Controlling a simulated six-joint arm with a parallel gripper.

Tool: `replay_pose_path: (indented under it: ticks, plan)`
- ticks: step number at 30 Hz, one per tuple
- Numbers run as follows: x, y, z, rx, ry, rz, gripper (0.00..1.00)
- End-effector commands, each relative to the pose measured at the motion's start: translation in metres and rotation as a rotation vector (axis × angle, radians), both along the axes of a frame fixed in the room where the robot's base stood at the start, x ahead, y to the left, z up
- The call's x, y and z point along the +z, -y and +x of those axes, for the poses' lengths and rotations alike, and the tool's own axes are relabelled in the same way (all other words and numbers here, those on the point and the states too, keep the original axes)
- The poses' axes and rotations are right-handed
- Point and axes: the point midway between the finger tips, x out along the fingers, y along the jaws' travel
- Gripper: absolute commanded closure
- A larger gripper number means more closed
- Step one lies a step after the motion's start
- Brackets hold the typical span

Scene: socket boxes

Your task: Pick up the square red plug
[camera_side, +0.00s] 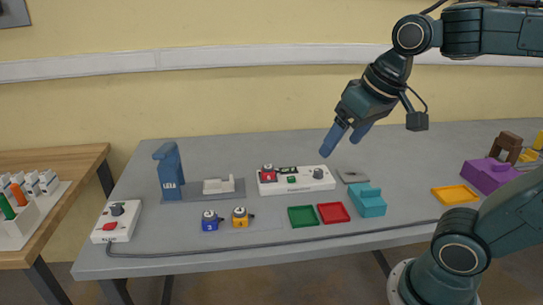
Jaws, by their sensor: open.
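The red plug (268,173) looks square and sits upright at the left end of a white socket box (296,187) in the middle of the table. Whether it is fully seated cannot be told. My gripper (340,146) is open and empty, in the air above and to the right of the socket box, with its blue fingers pointing down and to the left. It touches nothing.
A blue plug (210,221) and a yellow plug (240,217) stand in front. A tall blue stand (169,172) is to the left. Green (303,216) and red (334,213) trays and a teal block (368,203) lie to the right. A cable runs along the front.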

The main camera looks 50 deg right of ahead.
Motion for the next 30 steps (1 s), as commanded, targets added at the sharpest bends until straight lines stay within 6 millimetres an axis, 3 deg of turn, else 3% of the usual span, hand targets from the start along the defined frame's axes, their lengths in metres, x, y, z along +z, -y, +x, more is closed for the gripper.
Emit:
replay_pose_path:
  ticks: [7,16,30]
  plan:
    - [0.016,0.016,0.055,-0.182,-0.059,0.061,0.23]
    - [0.019,0.041,0.121,-0.404,-0.123,0.127,0.23]
    - [-0.013,0.093,0.218,-0.759,-0.217,0.213,0.23]
